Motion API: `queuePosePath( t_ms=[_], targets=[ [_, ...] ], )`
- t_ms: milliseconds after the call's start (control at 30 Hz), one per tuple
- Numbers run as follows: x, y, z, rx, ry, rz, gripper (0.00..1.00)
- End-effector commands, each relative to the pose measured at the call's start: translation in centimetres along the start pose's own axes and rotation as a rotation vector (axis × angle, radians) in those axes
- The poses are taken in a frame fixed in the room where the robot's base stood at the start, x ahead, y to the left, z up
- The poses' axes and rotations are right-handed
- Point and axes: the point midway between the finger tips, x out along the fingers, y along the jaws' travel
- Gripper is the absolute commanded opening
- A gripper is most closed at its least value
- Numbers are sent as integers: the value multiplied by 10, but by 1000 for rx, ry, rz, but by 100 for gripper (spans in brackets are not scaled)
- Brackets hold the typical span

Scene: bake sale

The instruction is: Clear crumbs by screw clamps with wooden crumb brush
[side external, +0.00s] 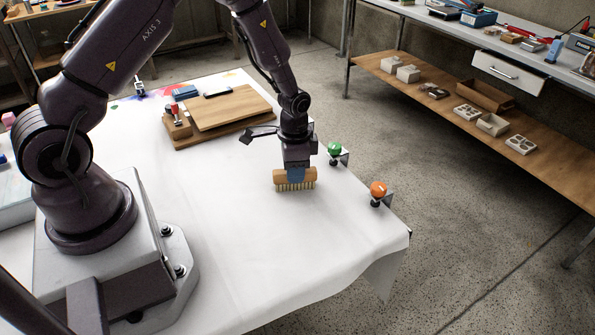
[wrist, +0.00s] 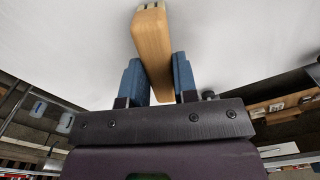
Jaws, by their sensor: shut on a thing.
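My gripper (side external: 296,172) is shut on the wooden crumb brush (side external: 285,178), with its blue fingers on either side of the handle. In the side view the brush is level, bristles down, at or just above the white cloth; I cannot tell if they touch. In the wrist view the brush (wrist: 151,45) stands between the blue fingers of my gripper (wrist: 160,80). Two screw clamps sit on the table's right edge, one with a green knob (side external: 334,148) and one with an orange knob (side external: 378,188). Both are right of the brush. I cannot make out any crumbs.
A wooden board (side external: 230,107) on a base with a red-handled part (side external: 175,109) lies behind the brush. The white cloth (side external: 270,255) is clear in front and hangs over the right corner. A separate workbench with a wooden shelf (side external: 450,105) stands at the back right.

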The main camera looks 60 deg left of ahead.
Motion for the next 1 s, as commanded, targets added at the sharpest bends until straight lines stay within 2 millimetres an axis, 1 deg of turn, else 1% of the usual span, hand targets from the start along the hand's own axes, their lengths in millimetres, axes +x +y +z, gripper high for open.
queuePosePath(
  t_ms=[100,1000],
  targets=[
    [1,-11,5,-3,-2,0,5],
    [1,-87,37,-3,-1,-1,5]
  ],
)
